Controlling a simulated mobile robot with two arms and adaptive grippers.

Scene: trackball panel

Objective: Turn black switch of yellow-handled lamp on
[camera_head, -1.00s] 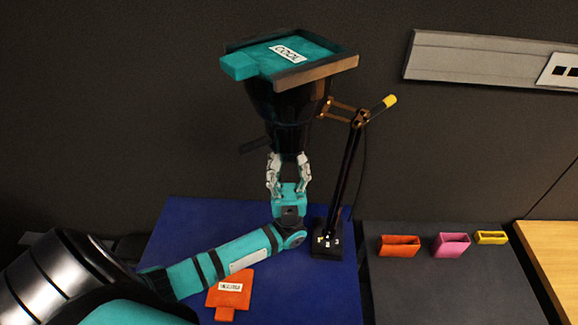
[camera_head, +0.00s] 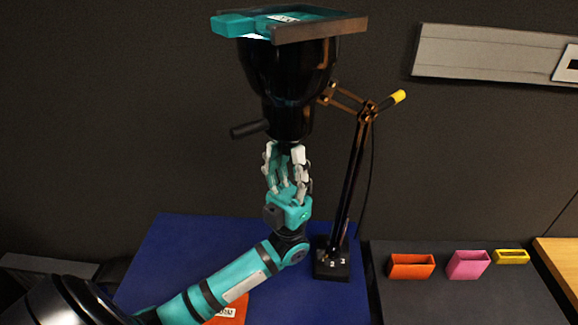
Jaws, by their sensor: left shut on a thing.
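The lamp is black, with a yellow-tipped handle (camera_head: 398,96) at the upper right of its jointed arm. Its base (camera_head: 331,264) stands on the blue mat (camera_head: 180,262), and its upright leans slightly right. The large black lamp head (camera_head: 287,80) is at the top middle, with a dark stub (camera_head: 248,129) on its lower left side. My left gripper (camera_head: 287,155) is directly under the head, shut on the narrow black part at its bottom, which looks like the switch. The fingers hide most of that part. My right gripper is not in view.
A teal piece (camera_head: 240,24) lies in a brown frame (camera_head: 330,27) on top of the head. An orange piece (camera_head: 232,306) lies on the mat, partly behind my arm. Orange (camera_head: 411,266), pink (camera_head: 468,264) and yellow (camera_head: 511,256) holders stand on the dark panel at right.

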